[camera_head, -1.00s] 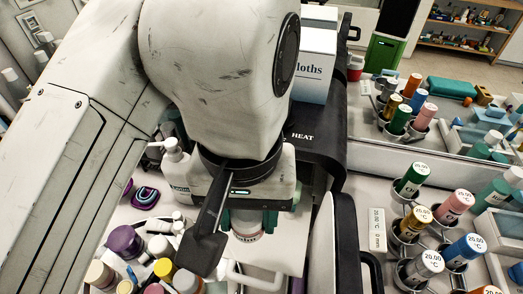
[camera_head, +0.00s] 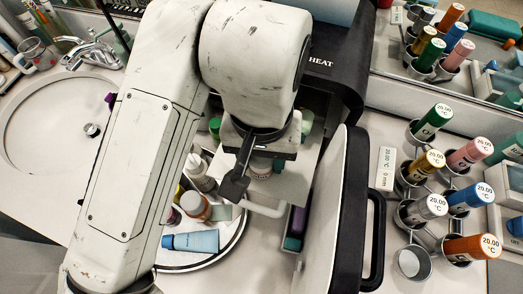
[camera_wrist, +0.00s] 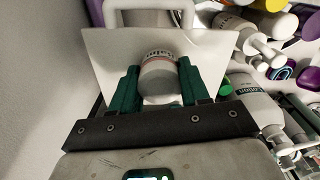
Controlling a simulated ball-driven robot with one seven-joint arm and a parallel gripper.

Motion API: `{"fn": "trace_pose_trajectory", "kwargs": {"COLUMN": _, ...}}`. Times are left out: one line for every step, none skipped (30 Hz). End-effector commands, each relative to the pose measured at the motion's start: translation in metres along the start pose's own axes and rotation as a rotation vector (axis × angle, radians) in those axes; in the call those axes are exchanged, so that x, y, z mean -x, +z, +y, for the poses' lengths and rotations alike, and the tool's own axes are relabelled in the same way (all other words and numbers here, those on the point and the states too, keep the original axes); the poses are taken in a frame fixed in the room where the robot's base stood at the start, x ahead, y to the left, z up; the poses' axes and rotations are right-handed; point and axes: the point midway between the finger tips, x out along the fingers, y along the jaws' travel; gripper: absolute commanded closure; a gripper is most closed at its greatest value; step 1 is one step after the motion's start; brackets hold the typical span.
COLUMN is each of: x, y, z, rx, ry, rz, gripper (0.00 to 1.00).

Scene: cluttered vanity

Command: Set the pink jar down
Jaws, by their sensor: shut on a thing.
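The pink jar (camera_wrist: 159,78) shows in the wrist view as a small round jar with a pale pinkish-grey body and a lettered light band. My gripper (camera_wrist: 158,82) has its two green fingers shut on the jar's sides. Behind the jar is a flat white panel (camera_wrist: 110,52); I cannot tell whether the jar touches it. In the head view my gripper (camera_head: 262,168) is in front of the black machine marked HEAT (camera_head: 330,80). The jar is mostly hidden there by my wrist.
The machine's thick door (camera_head: 330,200) stands open just right of my gripper. A round tray (camera_head: 222,252) with bottles and a blue tube (camera_head: 190,241) is below left. A rack of capped cylinders (camera_head: 432,205) stands right. The sink (camera_head: 45,125) is far left.

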Motion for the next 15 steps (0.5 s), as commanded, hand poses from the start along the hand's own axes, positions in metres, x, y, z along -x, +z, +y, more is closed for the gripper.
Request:
{"fn": "trace_pose_trajectory", "kwargs": {"x": -0.0006, "y": 0.0000, "z": -0.0001, "rx": 0.000, "ry": 0.000, "rz": 0.001, "gripper": 0.85}}
{"fn": "trace_pose_trajectory", "kwargs": {"x": -0.0004, "y": -0.0001, "z": -0.0002, "rx": 0.000, "ry": 0.000, "rz": 0.001, "gripper": 0.85}}
{"fn": "trace_pose_trajectory", "kwargs": {"x": -0.0002, "y": -0.0001, "z": -0.0002, "rx": 0.000, "ry": -0.001, "rz": 0.001, "gripper": 0.85}}
{"fn": "trace_pose_trajectory", "kwargs": {"x": -0.0002, "y": -0.0001, "z": -0.0002, "rx": 0.000, "ry": -0.001, "rz": 0.001, "gripper": 0.85}}
{"fn": "trace_pose_trajectory", "kwargs": {"x": -0.0002, "y": -0.0001, "z": -0.0002, "rx": -0.001, "ry": -0.001, "rz": 0.000, "gripper": 0.85}}
{"fn": "trace_pose_trajectory", "kwargs": {"x": -0.0003, "y": -0.0001, "z": -0.0002, "rx": 0.000, "ry": -0.001, "rz": 0.000, "gripper": 0.85}}
{"fn": "trace_pose_trajectory", "kwargs": {"x": -0.0007, "y": -0.0001, "z": -0.0002, "rx": 0.000, "ry": -0.001, "rz": 0.000, "gripper": 0.85}}
{"fn": "trace_pose_trajectory", "kwargs": {"x": -0.0015, "y": -0.0001, "z": -0.0001, "rx": 0.000, "ry": 0.000, "rz": 0.000, "gripper": 0.85}}
{"fn": "trace_pose_trajectory", "kwargs": {"x": -0.0029, "y": 0.0000, "z": 0.0000, "rx": -0.001, "ry": 0.000, "rz": 0.000, "gripper": 0.85}}
{"fn": "trace_pose_trajectory", "kwargs": {"x": -0.0039, "y": 0.0000, "z": 0.0000, "rx": -0.001, "ry": 0.000, "rz": 0.000, "gripper": 0.85}}
{"fn": "trace_pose_trajectory", "kwargs": {"x": -0.0047, "y": 0.0000, "z": 0.0000, "rx": -0.001, "ry": 0.000, "rz": 0.000, "gripper": 0.85}}
{"fn": "trace_pose_trajectory", "kwargs": {"x": -0.0034, "y": 0.0000, "z": -0.0001, "rx": -0.001, "ry": 0.000, "rz": 0.000, "gripper": 0.51}}
{"fn": "trace_pose_trajectory", "kwargs": {"x": -0.0034, "y": 0.0000, "z": -0.0001, "rx": -0.001, "ry": 0.000, "rz": 0.000, "gripper": 0.48}}
{"fn": "trace_pose_trajectory", "kwargs": {"x": -0.0034, "y": 0.0000, "z": -0.0002, "rx": -0.001, "ry": 0.000, "rz": 0.000, "gripper": 0.45}}
{"fn": "trace_pose_trajectory", "kwargs": {"x": -0.0033, "y": 0.0000, "z": -0.0002, "rx": -0.001, "ry": -0.001, "rz": 0.000, "gripper": 0.41}}
